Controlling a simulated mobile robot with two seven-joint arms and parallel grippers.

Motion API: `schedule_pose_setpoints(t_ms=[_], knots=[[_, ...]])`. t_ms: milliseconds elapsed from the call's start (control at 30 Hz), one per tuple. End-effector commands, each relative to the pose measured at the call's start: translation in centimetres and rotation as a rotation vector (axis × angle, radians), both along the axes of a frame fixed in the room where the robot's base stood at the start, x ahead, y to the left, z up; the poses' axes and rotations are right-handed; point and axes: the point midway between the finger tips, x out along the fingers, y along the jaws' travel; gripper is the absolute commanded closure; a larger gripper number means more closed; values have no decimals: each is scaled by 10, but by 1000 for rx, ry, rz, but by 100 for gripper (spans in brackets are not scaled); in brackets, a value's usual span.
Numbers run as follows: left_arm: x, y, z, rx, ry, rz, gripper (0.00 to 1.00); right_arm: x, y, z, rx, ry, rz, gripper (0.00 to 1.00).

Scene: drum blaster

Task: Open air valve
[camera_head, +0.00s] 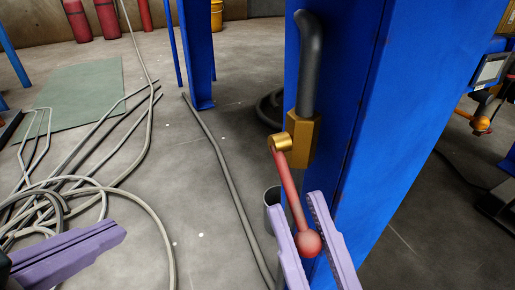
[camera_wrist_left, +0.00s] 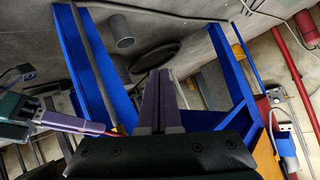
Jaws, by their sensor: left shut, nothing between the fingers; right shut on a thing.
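The air valve has a brass body (camera_head: 303,138) on a blue post, with a dark pipe (camera_head: 311,65) rising from it. Its red lever (camera_head: 288,187) slants down and slightly right from the brass pivot (camera_head: 281,142) to a red ball knob (camera_head: 308,243). My right gripper (camera_head: 293,203) is shut on the lever, one purple finger on each side, with the knob between them. It also shows at the left of the left wrist view (camera_wrist_left: 88,125). My left gripper (camera_head: 122,232) is shut and empty, well left of the valve; its fingers show together in the left wrist view (camera_wrist_left: 160,78).
The blue post (camera_head: 390,120) stands directly behind and right of the valve. Grey hoses (camera_head: 150,215) lie coiled on the floor at left, near a green mat (camera_head: 85,92). A grey cylinder (camera_head: 271,197) stands behind the lever. A device with a screen (camera_head: 490,70) is at far right.

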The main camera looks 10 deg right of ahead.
Motion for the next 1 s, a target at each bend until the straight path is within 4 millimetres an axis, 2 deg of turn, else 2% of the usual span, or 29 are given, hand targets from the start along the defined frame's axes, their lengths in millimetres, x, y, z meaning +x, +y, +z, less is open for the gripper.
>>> schedule_pose_setpoints(t_ms=[67, 167, 300, 500, 633, 767, 867, 1000], knots=[[7, -18, 15, 5, -135, -142, 100, 0, 0, -1, -1, 4, 0, 100], [3, -40, 33, -11, -285, -320, 100, 0, 0, -1, -1, 4, 0, 100], [-19, -60, 50, -47, -449, -564, 100, 0, 0, -1, -1, 4, 0, 100], [-59, -64, 63, -117, -574, -821, 100, 0, 0, -1, -1, 4, 0, 100], [-76, -61, 67, -148, -607, -908, 100, 0, 0, -1, -1, 4, 0, 100], [-82, -62, 70, -166, -620, -941, 100, 0, 0, -1, -1, 4, 0, 100], [-79, -71, 70, -169, -625, -943, 100, 0, 0, -1, -1, 4, 0, 100], [-70, -95, 71, -172, -630, -942, 100, 0, 0, -1, -2, 4, 1, 100]])
